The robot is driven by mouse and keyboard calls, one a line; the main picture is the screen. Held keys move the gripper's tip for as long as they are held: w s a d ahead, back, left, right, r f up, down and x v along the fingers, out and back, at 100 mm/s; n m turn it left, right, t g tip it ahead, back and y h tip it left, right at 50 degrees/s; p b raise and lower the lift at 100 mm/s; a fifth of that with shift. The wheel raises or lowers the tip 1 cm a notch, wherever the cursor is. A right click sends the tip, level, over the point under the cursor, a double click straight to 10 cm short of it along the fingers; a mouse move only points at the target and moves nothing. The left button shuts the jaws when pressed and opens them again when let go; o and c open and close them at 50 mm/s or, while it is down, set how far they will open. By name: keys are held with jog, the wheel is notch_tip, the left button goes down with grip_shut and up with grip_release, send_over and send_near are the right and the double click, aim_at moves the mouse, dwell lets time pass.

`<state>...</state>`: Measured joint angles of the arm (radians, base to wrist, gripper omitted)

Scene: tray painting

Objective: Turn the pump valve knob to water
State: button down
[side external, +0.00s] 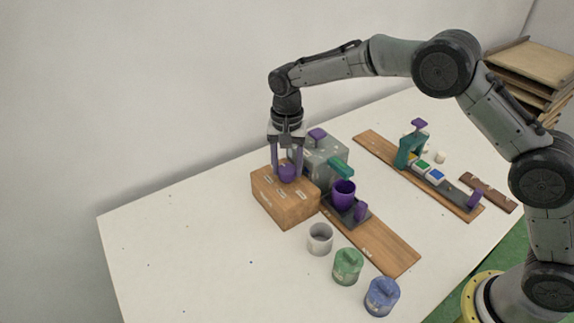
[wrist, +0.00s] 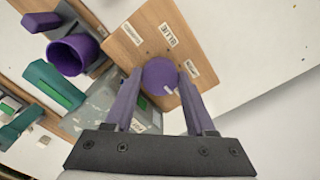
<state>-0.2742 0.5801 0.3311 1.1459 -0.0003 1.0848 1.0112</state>
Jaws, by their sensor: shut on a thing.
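The pump valve knob (side external: 287,174) is a round purple knob on top of a wooden box (side external: 284,208). My gripper (side external: 287,167) points straight down over the box, with its two purple fingers on either side of the knob, shut on it. In the wrist view the knob (wrist: 160,74) sits between the fingertips (wrist: 160,82). Small white labels (wrist: 168,35) lie on the box top around the knob; their words are too small to read surely. Which label the knob points to cannot be told.
A grey machine (side external: 322,156) with a teal spout stands right beside the box, with a purple cup (side external: 343,194) in front. White, green and blue pots (side external: 347,266) stand near the front. A second wooden board (side external: 440,193) holds a teal press. The table's left is clear.

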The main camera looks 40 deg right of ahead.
aim_at(287, 168)
jog(key=shift+r+m, duration=0.15)
jog(key=shift+m, duration=0.25)
jog(key=shift+c, duration=1.2)
grip_release()
notch_tip(287, 168, up, 14)
jog(key=shift+f, duration=0.2)
